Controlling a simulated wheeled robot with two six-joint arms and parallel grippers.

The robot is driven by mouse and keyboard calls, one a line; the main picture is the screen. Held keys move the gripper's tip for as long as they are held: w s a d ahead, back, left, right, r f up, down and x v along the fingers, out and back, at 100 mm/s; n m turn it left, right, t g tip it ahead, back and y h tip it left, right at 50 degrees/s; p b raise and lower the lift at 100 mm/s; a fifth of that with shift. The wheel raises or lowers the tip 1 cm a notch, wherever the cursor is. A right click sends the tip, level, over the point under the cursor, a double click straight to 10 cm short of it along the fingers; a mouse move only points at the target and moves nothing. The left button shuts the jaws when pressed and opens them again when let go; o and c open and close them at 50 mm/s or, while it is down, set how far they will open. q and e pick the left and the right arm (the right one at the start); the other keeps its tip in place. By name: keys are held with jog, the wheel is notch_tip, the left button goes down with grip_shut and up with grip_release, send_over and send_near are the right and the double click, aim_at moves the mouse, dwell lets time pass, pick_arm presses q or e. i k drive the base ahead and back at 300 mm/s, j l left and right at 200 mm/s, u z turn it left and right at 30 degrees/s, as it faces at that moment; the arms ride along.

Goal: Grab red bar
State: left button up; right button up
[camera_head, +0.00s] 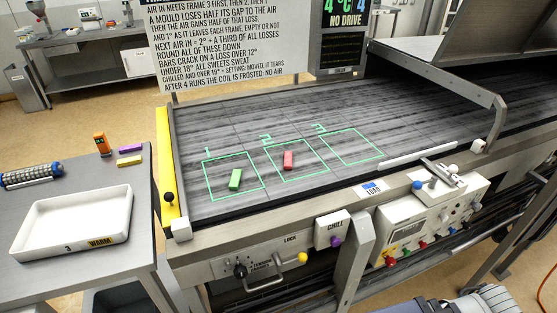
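The red bar (288,160) is a small block lying on the grey streaked belt, inside the green outlined square marked 2 (304,179). It stands a little above the middle of that square, and nothing covers it. Neither of my grippers shows in the head view.
A green bar (235,179) lies in square 1, left of the red bar. Square 3 (376,159) is empty. A low hood (455,40) overhangs the belt at the right. A control panel runs along the front. A white tray (35,248) sits on the left table.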

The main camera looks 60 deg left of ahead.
aim_at(288, 155)
jog(key=u, duration=1.95)
